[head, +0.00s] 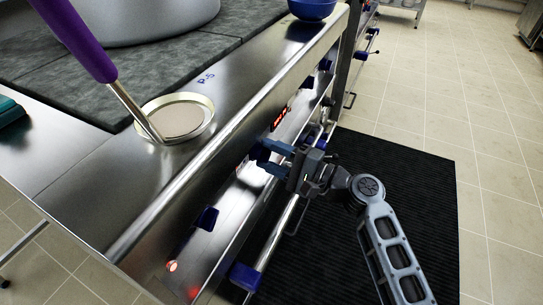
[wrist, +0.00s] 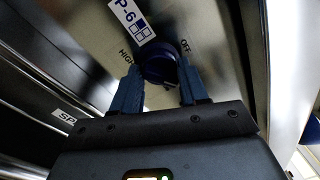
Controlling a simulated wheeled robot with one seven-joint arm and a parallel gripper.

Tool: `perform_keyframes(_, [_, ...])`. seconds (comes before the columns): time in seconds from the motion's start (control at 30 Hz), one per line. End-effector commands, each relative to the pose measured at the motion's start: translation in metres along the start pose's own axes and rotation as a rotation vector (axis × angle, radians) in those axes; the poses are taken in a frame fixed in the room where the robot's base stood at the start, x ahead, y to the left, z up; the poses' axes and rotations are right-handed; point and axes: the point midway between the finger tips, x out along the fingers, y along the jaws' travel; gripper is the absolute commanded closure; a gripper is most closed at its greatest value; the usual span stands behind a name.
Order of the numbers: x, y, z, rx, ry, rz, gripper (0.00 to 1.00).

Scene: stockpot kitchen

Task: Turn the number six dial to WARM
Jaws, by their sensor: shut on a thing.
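In the wrist view, a dark blue dial (wrist: 160,66) sits on a steel panel under a label (wrist: 131,17) reading P-6. The words HIGH and OFF show on either side of it. The WARM mark cannot be seen. My gripper (wrist: 160,88) has its two blue fingers on either side of the dial, shut on it. In the head view, my gripper (head: 262,158) reaches the front panel of the counter from the right. There the dial is hidden behind the fingers.
A rail with blue brackets (head: 245,276) runs below. A black mat (head: 400,190) covers the floor.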

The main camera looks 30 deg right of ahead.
Motion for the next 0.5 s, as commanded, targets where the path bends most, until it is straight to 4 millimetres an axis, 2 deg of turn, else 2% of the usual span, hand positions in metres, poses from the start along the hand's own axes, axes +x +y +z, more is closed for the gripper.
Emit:
perform_keyframes(0.2, [-0.0001,0.003,0.0008,0.003,-0.002,0.005,0.87])
perform_keyframes(0.23, [-0.0001,0.003,0.0008,0.003,-0.002,0.005,0.54])
perform_keyframes(0.43, [-0.0001,0.0019,0.0005,0.002,-0.001,0.003,0.35])
perform_keyframes(0.5, [0.0,0.0015,0.0003,0.002,-0.001,0.002,0.32])
